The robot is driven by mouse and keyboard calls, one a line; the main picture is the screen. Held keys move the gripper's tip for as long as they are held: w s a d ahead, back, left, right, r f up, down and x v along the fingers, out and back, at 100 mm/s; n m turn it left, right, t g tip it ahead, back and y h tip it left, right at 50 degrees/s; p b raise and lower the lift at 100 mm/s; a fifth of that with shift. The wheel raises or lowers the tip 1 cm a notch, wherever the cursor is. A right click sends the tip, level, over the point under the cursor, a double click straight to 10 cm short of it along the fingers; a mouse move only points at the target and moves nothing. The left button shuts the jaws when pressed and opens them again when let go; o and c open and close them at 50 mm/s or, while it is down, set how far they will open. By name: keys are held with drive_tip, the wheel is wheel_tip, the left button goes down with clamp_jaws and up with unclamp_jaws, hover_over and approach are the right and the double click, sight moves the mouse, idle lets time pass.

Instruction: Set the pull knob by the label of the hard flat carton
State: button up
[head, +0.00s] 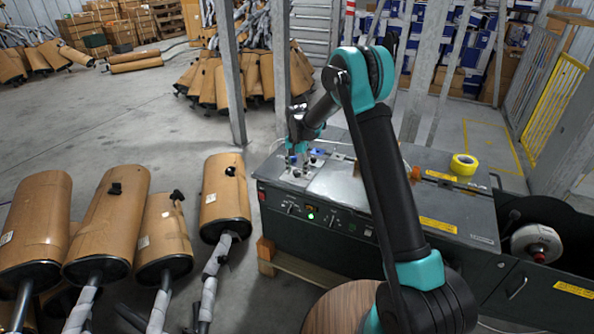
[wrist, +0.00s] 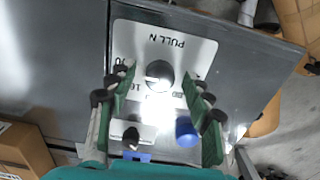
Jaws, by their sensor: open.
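A dark round knob (wrist: 160,75) stands on a white plate (wrist: 135,35) on the grey machine top; the plate's lettering appears upside down and reads "PULL N". Some scale figures beside the knob are partly hidden by glare and fingers. My gripper (wrist: 158,84) is open, with one green-padded finger on each side of the knob and visible gaps. In the head view my gripper (head: 297,150) is above the left end of the machine. A brown carton (wrist: 22,152) with white label patches shows at lower left in the wrist view; I cannot tell whether it is the hard flat carton.
A blue knob (wrist: 187,131) and a black knob (wrist: 131,138) sit close to the fingers. The machine (head: 330,212) has a lit green button and a yellow tape roll (head: 464,164) on top. Wrapped mufflers (head: 110,220) stand at left. A steel post (head: 232,75) rises behind.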

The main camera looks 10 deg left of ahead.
drive_tip(key=c, duration=1.2)
drive_tip(key=shift+o, duration=0.2)
drive_tip(key=shift+n, duration=0.4)
drive_tip(key=n, duration=0.3)
drive_tip(key=shift+n, duration=2.5)
drive_tip(key=o, duration=1.2)
drive_tip(key=shift+c, duration=0.2)
